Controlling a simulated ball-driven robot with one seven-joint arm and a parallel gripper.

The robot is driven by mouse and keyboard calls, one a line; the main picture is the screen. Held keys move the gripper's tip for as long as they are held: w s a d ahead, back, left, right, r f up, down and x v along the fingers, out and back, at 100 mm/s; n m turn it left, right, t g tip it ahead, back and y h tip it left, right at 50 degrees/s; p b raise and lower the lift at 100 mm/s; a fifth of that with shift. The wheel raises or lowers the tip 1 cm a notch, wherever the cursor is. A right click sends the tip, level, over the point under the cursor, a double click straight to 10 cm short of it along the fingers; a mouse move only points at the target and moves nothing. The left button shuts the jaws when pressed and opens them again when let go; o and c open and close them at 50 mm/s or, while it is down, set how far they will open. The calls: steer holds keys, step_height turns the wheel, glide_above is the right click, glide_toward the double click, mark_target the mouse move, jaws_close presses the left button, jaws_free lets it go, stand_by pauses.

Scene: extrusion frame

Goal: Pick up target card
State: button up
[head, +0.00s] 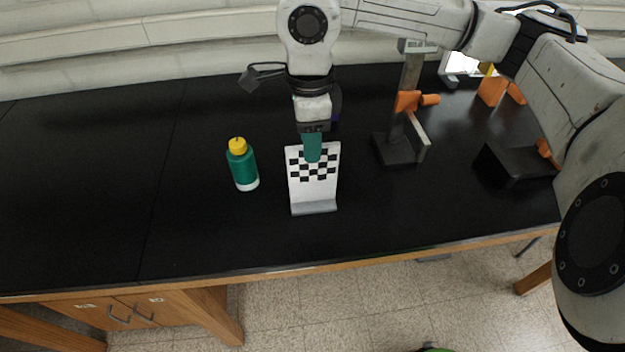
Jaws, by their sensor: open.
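The target card (324,190) is a white panel with a black checker pattern and a grey foot at its front. It stands on the black table, leaning or upright; I cannot tell its exact tilt. My gripper (312,150) comes down from above at the card's upper edge. Its teal finger part overlaps the top of the card in the head view. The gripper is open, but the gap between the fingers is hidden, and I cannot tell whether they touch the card.
A green bottle with a yellow cap (243,165) stands left of the card. A grey stand with an orange clamp (396,148) stands to the right. A dark block (512,163) and orange parts (491,90) lie farther right. The table's left side is clear.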

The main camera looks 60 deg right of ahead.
steer(key=p, duration=0.2)
glide_above(313, 177)
steer(key=shift+w+d+f, duration=0.1)
steer(key=shift+f, duration=1.2)
steer(key=shift+w+d+f, duration=0.1)
steer(key=shift+f, duration=1.2)
jaws_close()
